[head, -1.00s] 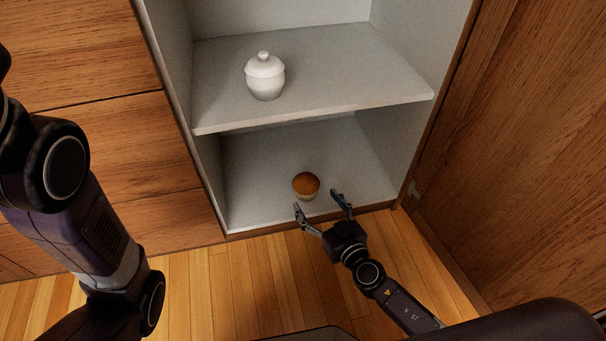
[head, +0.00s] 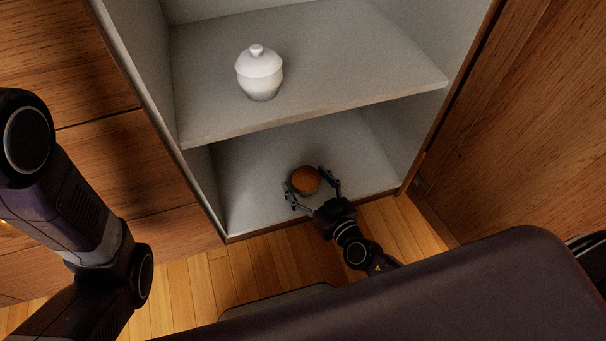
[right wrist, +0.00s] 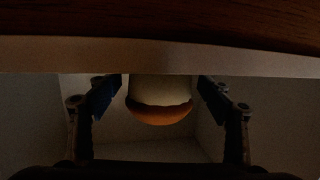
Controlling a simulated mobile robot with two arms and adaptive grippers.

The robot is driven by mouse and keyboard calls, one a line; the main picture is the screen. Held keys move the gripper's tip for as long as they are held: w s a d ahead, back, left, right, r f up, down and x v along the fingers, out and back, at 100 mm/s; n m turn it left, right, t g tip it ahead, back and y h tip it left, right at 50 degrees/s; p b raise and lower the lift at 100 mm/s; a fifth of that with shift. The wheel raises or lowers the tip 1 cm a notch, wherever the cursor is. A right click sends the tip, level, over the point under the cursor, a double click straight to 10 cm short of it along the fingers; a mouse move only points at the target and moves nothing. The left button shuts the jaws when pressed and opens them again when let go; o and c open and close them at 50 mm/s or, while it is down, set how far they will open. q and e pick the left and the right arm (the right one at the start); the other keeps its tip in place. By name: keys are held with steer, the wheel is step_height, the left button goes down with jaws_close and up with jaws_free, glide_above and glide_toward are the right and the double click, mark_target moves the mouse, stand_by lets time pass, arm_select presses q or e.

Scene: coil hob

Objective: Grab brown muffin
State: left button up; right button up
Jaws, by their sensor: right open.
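The brown muffin (head: 305,179) has a brown top and a pale base and sits on the cabinet's bottom shelf (head: 245,205), near its front edge. My right gripper (head: 306,182) is open, with one finger on each side of the muffin. In the right wrist view the muffin (right wrist: 160,100) shows between the two fingers (right wrist: 160,97), with visible gaps on both sides. I see no clear contact. My left arm shows at the left of the head view, but its gripper is out of view.
The upper shelf (head: 330,75) hangs above the muffin and holds a white lidded jar (head: 259,75). The open wooden door (head: 490,120) stands close on the right. Wooden drawer fronts (head: 110,150) are on the left. The bottom shelf is otherwise clear.

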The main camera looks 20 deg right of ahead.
steer(key=shift+c, duration=0.2)
steer(key=shift+c, duration=1.2)
steer(key=c, duration=1)
